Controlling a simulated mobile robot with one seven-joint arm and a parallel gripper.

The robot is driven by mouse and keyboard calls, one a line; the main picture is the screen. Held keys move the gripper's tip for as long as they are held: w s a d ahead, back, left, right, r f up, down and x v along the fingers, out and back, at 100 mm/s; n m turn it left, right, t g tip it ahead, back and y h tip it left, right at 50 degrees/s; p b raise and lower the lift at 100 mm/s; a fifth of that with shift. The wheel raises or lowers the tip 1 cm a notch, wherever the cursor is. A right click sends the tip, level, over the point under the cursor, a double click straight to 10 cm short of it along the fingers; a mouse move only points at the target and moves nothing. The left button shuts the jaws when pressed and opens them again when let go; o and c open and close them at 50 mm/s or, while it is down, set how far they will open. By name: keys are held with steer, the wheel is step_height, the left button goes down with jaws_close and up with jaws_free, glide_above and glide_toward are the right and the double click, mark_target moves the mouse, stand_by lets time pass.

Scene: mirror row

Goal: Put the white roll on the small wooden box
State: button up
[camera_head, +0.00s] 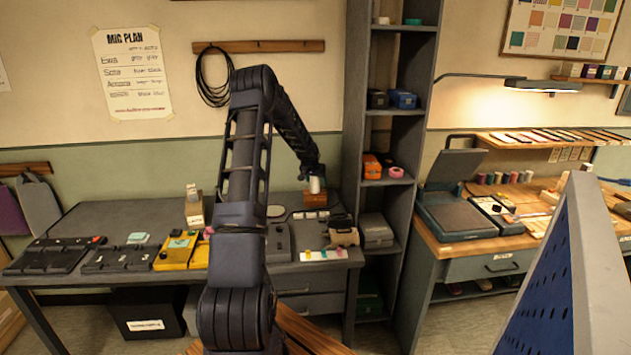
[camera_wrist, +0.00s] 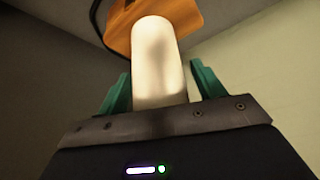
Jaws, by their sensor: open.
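The white roll (camera_head: 315,185) stands upright at the top of the small wooden box (camera_head: 315,199), at the back of the grey bench. In the wrist view the roll (camera_wrist: 158,60) lies between the two green fingers of my gripper (camera_wrist: 161,80), and the orange-brown box (camera_wrist: 195,14) shows just beyond its far end. The fingers are apart, with a visible gap on each side of the roll. In the head view my gripper (camera_head: 313,175) is right above the roll, and its fingers are too small to make out. The roll appears to touch the box.
The grey bench (camera_head: 110,222) holds several pedals on the left, including a yellow one (camera_head: 176,250). A dark device (camera_head: 343,232) stands in front of the box. A tall grey shelf (camera_head: 396,205) rises to the right. A blue perforated panel (camera_head: 565,290) fills the right foreground.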

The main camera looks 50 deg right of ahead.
steer(key=v, duration=1.2)
steer(key=shift+r, duration=0.15)
steer(key=w+a+r+n+t+y, duration=0.1)
steer(key=w+a+r, duration=0.35)
steer(key=a, duration=0.55)
steer(key=w+a+r+n+t+y, duration=0.1)
steer(key=w+a+r+n, duration=0.15)
steer(key=a+r, duration=0.5)
steer(key=a+r+n+y, duration=0.1)
steer(key=a+r, duration=0.2)
steer(key=a, duration=0.8)
steer(key=a+r+n+y, duration=0.1)
steer(key=a+r+n, duration=0.1)
steer(key=a, duration=0.9)
steer(key=s+a+r+n+t, duration=0.1)
steer(key=s+a+r+n, duration=0.15)
steer(key=a, duration=0.85)
steer(key=s+a+f+n+y, duration=0.1)
steer(key=s+a+n, duration=0.4)
steer(key=s+a, duration=1.4)
steer(key=shift+s+a+n+y, duration=0.3)
steer(key=shift+a+y, duration=0.1)
steer(key=shift+a, duration=0.5)
steer(key=shift+f, duration=0.1)
